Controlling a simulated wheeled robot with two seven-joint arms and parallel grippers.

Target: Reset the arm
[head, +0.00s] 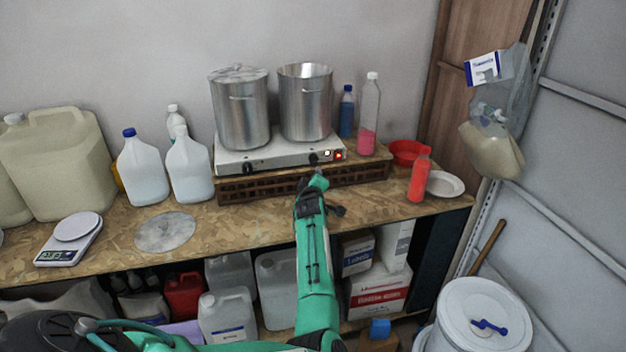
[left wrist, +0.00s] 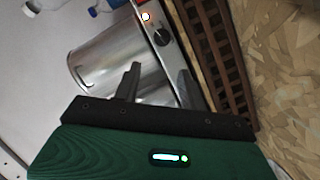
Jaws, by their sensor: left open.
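My left arm is green and reaches up the middle of the head view. Its gripper (head: 318,174) is at the front of the white two-burner hot plate (head: 280,156), just below the right black knob (head: 314,158). In the left wrist view the two dark fingers of this gripper (left wrist: 158,80) are apart with nothing held between them. Whether a finger touches the hot plate cannot be told. My right gripper is not in view.
Two steel pots (head: 240,112) (head: 306,103) stand on the hot plate, which rests on a brown slatted riser (head: 262,186). A red bottle (head: 418,178) and white dish (head: 446,184) are at right. White jugs (head: 143,170) and a scale (head: 70,240) are at left.

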